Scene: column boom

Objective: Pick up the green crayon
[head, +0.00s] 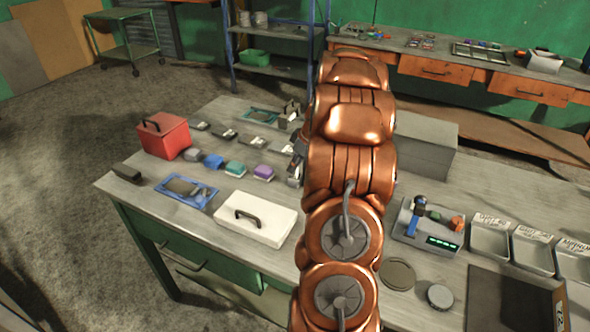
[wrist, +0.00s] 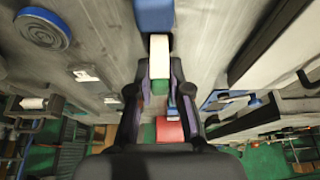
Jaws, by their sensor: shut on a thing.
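My gripper (wrist: 160,100) is in the middle of the wrist view, its two dark fingers close together around a narrow pale piece (wrist: 158,58) with green at its near end (wrist: 160,87). I take this for the green crayon, but the fingers hide much of it and its shape is not clear. In the head view my copper arm hides most of the gripper, which is over the middle of the workbench (head: 330,197). I see no other green crayon on the bench.
A red box (head: 163,136), a white case (head: 256,219), a blue tray (head: 187,192) and a row of small blocks (head: 213,160) stand left of my arm.

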